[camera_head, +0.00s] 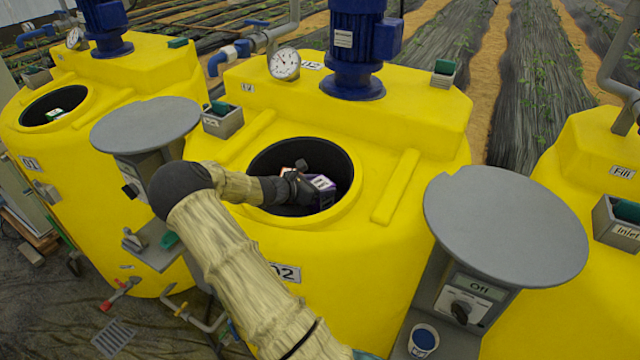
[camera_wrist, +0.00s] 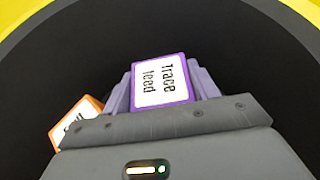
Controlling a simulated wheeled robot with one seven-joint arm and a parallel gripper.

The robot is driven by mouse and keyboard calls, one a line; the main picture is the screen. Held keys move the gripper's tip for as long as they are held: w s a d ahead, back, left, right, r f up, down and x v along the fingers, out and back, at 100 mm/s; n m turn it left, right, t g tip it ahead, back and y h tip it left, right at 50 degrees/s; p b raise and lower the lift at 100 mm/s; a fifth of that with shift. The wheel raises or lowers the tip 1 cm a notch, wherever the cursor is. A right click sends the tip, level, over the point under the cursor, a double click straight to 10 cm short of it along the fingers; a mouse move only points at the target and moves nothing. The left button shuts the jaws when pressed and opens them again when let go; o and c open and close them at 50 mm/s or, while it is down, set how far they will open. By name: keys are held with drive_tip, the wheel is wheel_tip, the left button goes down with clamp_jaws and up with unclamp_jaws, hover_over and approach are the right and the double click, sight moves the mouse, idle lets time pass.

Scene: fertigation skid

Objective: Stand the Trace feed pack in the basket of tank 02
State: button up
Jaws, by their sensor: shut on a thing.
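The Trace feed pack (camera_wrist: 162,82) is purple with a white label and shows in the wrist view between the jaws of my gripper (camera_wrist: 160,92). In the head view the pack (camera_head: 322,183) is inside the round dark opening of tank 02 (camera_head: 262,238), the yellow middle tank. My gripper (camera_head: 300,186) reaches into that opening and is shut on the pack. An orange pack (camera_wrist: 75,120) with a white label, partly hidden by my gripper, lies to the left in the wrist view. The basket itself is too dark to make out.
Tank 01 (camera_head: 75,160) stands at the left with an open hatch. Another yellow tank (camera_head: 590,170) stands at the right. Round grey plates (camera_head: 505,225) flank tank 02, one on each side. A blue motor (camera_head: 357,50) and a gauge (camera_head: 284,63) rise behind the opening.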

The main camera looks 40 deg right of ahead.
drive_tip(key=shift+f, duration=0.2)
drive_tip(key=shift+f, duration=0.15)
drive_tip(key=o, duration=1.2)
drive_tip(key=shift+a, duration=0.1)
